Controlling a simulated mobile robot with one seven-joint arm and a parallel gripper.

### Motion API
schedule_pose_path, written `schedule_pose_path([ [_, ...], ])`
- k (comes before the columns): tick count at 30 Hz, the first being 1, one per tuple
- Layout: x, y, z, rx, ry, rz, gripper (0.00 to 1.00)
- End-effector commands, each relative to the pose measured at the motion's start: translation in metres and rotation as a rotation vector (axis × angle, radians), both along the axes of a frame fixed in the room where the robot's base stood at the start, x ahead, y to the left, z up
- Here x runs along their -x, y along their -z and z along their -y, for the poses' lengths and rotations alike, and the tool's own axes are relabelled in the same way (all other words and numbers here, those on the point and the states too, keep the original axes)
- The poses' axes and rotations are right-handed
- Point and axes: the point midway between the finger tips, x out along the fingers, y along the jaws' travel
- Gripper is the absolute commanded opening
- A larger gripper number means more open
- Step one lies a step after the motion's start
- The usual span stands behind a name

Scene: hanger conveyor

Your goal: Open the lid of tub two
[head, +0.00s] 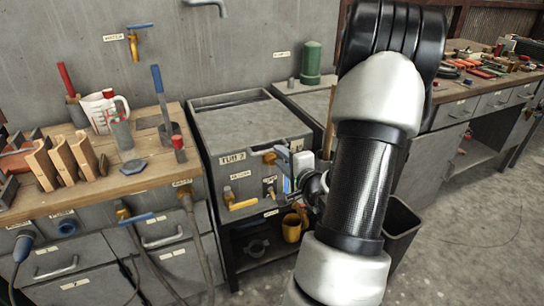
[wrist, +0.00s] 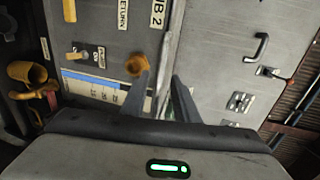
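Tub two is the grey metal box in the middle of the head view, with a labelled front (head: 232,170). Its flat grey lid (head: 245,122) looks closed. An orange fitting (head: 268,157) is at the lid's front edge. My gripper (head: 302,175) is at the right part of the tub's front, partly hidden by my arm. In the wrist view, my gripper (wrist: 163,90) has its two fingers apart, with a pale grey edge or bar between them. I cannot tell whether they touch it. An orange round end (wrist: 137,65) is beside the left finger.
A wooden bench (head: 140,180) with tools stands left of the tub. Yellow levers (head: 240,203) and a yellow jug (head: 291,227) are low at the tub's front. A dark bin (head: 402,228) stands at the right. The floor (head: 475,215) further right is clear.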

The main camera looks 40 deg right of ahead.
Motion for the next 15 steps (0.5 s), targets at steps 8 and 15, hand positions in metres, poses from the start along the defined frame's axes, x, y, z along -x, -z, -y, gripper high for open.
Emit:
schedule_pose_path([
  [8,-0.05,0.012,0.011,0.0,-0.001,0.001,0.28],
  [15,-0.066,0.014,0.015,0.0,-0.001,0.001,0.28],
])
